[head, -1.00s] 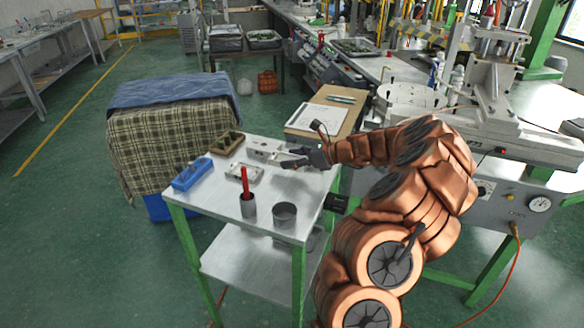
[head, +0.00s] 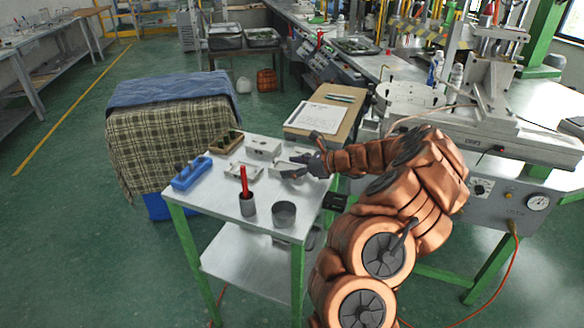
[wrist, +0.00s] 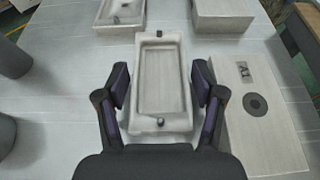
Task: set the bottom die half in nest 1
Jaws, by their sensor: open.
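A pale die half (wrist: 162,85) with a shallow rectangular cavity and a small round knob at each end lies on the metal table, between my fingers in the wrist view. My gripper (wrist: 160,78) is open, with one finger on each long side and a narrow gap showing on both. In the head view my gripper (head: 291,170) is low over the table and partly hides this die half. A second pale die half (head: 243,170) lies farther ahead; it also shows in the wrist view (wrist: 120,12). I cannot tell which is the bottom half. No nest is clearly identifiable.
A pale block (head: 263,148) stands ahead right of my gripper. A flat plate with a dark mark and round hole (wrist: 256,103) lies close to my right finger. A blue holder (head: 190,174), a brown tray (head: 227,142), a red-handled tool's cup (head: 248,207) and a grey cup (head: 284,214) share the table.

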